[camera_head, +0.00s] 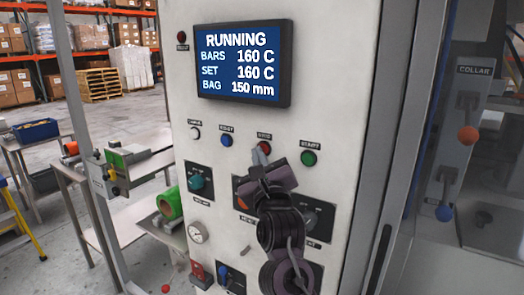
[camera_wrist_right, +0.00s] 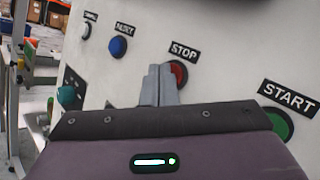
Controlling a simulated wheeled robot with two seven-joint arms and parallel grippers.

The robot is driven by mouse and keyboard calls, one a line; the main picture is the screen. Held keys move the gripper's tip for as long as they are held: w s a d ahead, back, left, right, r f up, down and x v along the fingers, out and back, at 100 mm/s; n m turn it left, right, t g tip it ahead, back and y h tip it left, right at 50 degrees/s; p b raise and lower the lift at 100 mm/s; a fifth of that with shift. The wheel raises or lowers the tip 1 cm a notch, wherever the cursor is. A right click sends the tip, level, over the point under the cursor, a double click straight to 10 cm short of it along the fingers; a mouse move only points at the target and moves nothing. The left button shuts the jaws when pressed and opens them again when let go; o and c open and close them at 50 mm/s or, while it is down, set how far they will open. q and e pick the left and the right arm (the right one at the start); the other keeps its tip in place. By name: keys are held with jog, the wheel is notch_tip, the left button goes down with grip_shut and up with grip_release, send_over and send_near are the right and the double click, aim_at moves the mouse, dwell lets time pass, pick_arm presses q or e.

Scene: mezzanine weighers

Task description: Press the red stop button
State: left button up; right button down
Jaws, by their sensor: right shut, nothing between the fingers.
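The red stop button (camera_wrist_right: 179,72) sits on the white panel under a label reading STOP, with the blue button to its left and the green one to its right. It also shows in the head view (camera_head: 264,148), partly behind my gripper. My right gripper (camera_head: 259,157) is shut and empty, its fingertips right at the red button. In the right wrist view the fingertips (camera_wrist_right: 160,72) overlap the button's left edge. I cannot tell whether they touch it. The display (camera_head: 241,63) reads RUNNING. My left gripper is not in view.
A white button (camera_head: 195,133), a blue button (camera_head: 226,140) and a green start button (camera_head: 308,158) are in the same row. A metal frame edge (camera_head: 382,150) stands at the right.

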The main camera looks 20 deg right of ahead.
jog(key=shift+w+d, duration=0.15)
dwell(0.5)
jog(key=shift+s+a, duration=0.55)
jog(key=shift+a, duration=0.1)
jog(key=s+a, duration=0.1)
jog(key=a, duration=0.1)
jog(key=s+a, duration=0.2)
dwell(0.4)
dwell(0.6)
